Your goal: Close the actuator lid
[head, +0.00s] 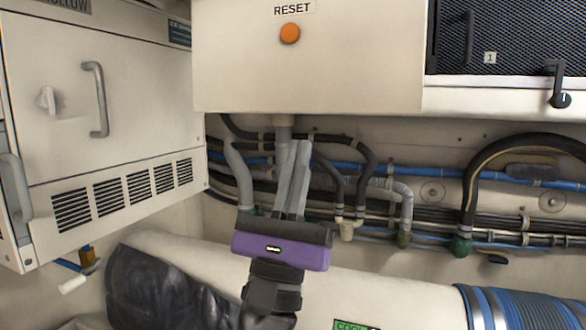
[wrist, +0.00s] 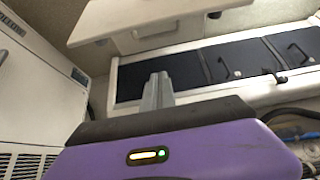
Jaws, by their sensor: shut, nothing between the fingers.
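No part is labelled as the actuator lid, and I cannot tell for certain which panel it is. A cream box front (head: 300,75) with a RESET label and an orange button (head: 290,33) hangs at the top centre of the head view. In the wrist view a cream panel (wrist: 150,18), with a narrower body beside it, crosses the top; I cannot tell how it hinges. My gripper (head: 300,145) is upright, its grey fingers together and empty, just below the box's lower edge in the head view. The fingers also show in the wrist view (wrist: 157,78), apart from the panel.
A white cabinet (head: 75,145) with a grey handle and vents stands at the left. Hoses and pipes (head: 400,190) run along the wall behind my gripper. Dark mesh panels (head: 505,35) with black latches are at the upper right. A large white duct (head: 400,290) lies below.

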